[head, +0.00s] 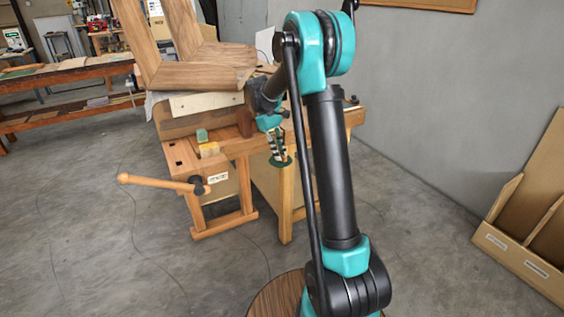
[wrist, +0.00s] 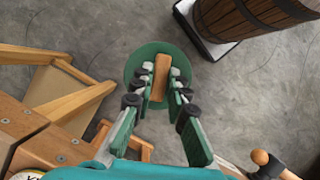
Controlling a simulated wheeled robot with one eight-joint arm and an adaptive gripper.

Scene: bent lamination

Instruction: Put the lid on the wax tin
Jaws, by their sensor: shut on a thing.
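A round green lid with a wooden bar handle (wrist: 161,80) is in the wrist view. My gripper (wrist: 162,92) is shut on this handle, one finger on each side. In the head view my gripper (head: 281,154) points down and holds the green lid (head: 279,162) beside the workbench's front edge, with open floor beneath in the wrist view. A round pale thing with dark lettering (wrist: 28,175), partly cut off at the wrist view's lower left corner, may be the wax tin. I cannot make out the tin in the head view.
A vise handle (head: 150,183) juts out left. Concrete floor lies clear in front.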

